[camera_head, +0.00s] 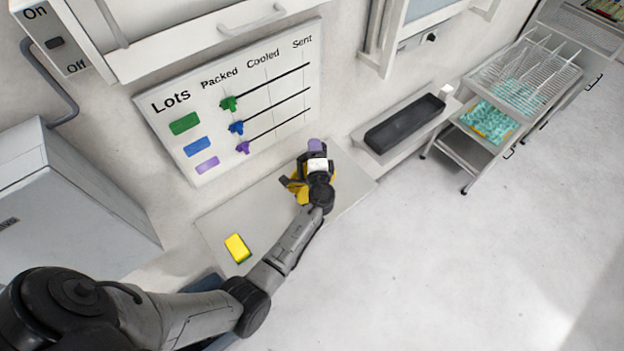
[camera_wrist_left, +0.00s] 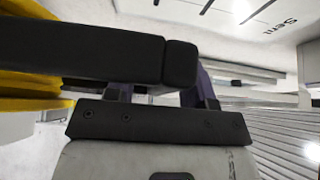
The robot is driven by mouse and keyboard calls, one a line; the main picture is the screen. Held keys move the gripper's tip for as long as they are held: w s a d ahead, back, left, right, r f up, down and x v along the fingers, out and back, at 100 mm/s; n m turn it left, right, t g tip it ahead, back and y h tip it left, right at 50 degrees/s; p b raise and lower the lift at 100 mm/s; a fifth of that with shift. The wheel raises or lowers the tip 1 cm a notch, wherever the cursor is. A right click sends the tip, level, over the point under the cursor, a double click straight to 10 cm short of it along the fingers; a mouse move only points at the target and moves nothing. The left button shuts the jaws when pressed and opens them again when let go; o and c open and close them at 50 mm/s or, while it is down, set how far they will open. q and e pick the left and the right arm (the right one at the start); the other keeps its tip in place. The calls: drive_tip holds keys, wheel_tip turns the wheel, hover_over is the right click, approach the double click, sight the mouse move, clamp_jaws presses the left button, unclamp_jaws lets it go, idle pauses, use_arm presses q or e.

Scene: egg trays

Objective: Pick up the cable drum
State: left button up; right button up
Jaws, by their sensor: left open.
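A yellow object (camera_head: 299,191), which looks like the cable drum, sits on the light work table, partly hidden behind my left gripper (camera_head: 296,171). The gripper is open, close over and beside the yellow object. In the left wrist view, yellow curved parts (camera_wrist_left: 28,86) show at the left edge, behind a dark finger that crosses the picture. I cannot tell whether the fingers touch it. A purple piece (camera_head: 315,145) shows at the far side of the gripper; I cannot tell what it belongs to. My right gripper is not in view.
A yellow and green sponge (camera_head: 238,248) lies on the table (camera_head: 212,225) nearer to me. A whiteboard (camera_head: 285,62) leans behind the table. A black tray (camera_head: 404,124) lies on a ledge to the right. A wire rack trolley (camera_head: 525,75) stands farther right, with open floor before it.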

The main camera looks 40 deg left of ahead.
use_arm(q)
clamp_jaws()
idle(0.5)
drive_tip(key=shift+r, duration=0.15)
